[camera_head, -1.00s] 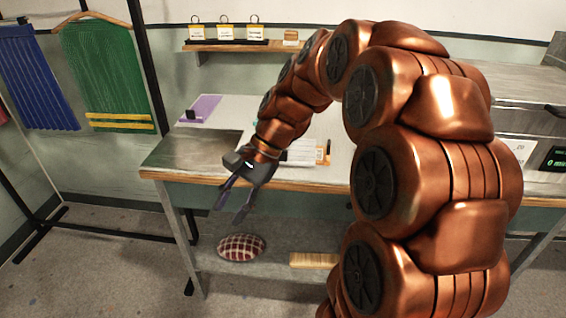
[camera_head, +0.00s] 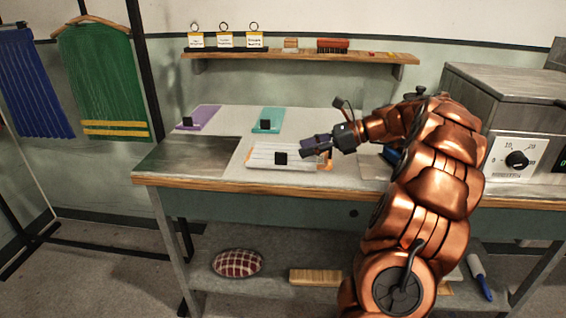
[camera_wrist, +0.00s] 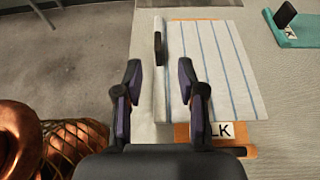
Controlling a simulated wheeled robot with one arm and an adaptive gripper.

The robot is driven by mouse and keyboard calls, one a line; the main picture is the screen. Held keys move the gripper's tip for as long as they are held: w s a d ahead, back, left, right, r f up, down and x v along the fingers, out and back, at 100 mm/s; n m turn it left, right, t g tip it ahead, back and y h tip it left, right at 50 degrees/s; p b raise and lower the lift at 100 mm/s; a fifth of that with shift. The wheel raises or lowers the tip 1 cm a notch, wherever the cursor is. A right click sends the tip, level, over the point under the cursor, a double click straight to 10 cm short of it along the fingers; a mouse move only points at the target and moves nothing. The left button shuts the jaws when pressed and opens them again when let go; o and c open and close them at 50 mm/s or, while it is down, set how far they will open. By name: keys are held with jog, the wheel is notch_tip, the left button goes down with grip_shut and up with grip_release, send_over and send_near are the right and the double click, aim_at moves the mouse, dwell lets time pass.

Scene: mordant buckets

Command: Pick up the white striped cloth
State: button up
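My gripper (camera_head: 312,148) is above the table by the cloth's right end. In the wrist view my gripper (camera_wrist: 160,78) is open and empty, its fingers apart at the cloth's near left part. I cannot tell its exact height above the cloth.
A metal plate (camera_head: 185,156) is left of the striped cloth. A wall shelf (camera_head: 300,55) hangs behind. A machine with a dial (camera_head: 516,158) stands at right.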

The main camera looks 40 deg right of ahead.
aim_at(284, 153)
jog(key=shift+b+x, duration=0.3)
jog(key=shift+x, duration=3.4)
jog(key=shift+s, duration=0.1)
grip_shut()
